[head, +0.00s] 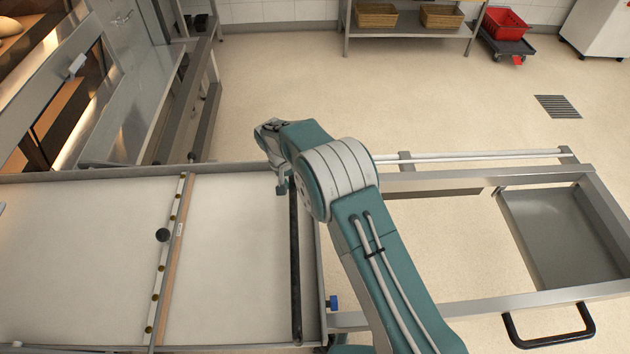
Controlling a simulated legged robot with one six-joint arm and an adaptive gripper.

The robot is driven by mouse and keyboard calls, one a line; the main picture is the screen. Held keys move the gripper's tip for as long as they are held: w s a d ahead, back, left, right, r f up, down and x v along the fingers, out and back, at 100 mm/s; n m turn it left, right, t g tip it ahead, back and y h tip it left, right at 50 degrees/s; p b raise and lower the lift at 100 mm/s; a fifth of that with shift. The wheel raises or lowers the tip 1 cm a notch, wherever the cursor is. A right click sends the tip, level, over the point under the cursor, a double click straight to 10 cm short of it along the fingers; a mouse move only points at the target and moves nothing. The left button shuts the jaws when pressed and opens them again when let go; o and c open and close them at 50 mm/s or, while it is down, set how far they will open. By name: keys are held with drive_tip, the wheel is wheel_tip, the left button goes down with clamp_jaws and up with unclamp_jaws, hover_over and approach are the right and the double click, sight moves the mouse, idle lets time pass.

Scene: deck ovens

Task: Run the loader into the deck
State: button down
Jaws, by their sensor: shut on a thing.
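The loader (235,260) is a pale belt bed in a metal frame, filling the lower left of the head view. A crossbar (170,265) with brass studs and a black knob (163,235) spans the belt. A dark bar (296,265) runs across the loader near its right end. My gripper (283,187) reaches down at the far end of this bar and is shut on it. My arm hides most of the gripper, so the fingertips do not show clearly. The deck oven (50,110), with warm lit openings, stands at upper left beyond the loader's far edge.
A metal frame with rails (480,157) extends right of the loader, with a black handle (548,340) at its near side and a grey tray (560,235). A rack with baskets (410,28) and a red crate (505,22) on a dolly stand far back.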

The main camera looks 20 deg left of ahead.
drive_tip(key=shift+s+a, duration=0.3)
drive_tip(key=shift+a, duration=0.45)
drive_tip(key=shift+s+a, duration=0.3)
drive_tip(key=shift+a, duration=0.4)
drive_tip(key=shift+c, duration=2.4)
unclamp_jaws()
drive_tip(key=shift+a, duration=0.3)
drive_tip(key=shift+d, duration=0.1)
drive_tip(key=shift+r, duration=0.15)
drive_tip(key=r, duration=0.3)
drive_tip(key=a+r, duration=0.1)
drive_tip(key=r, duration=0.3)
drive_tip(key=s+a+r, duration=0.1)
drive_tip(key=r, duration=0.3)
drive_tip(key=shift+a+r, duration=0.1)
drive_tip(key=shift+a, duration=0.1)
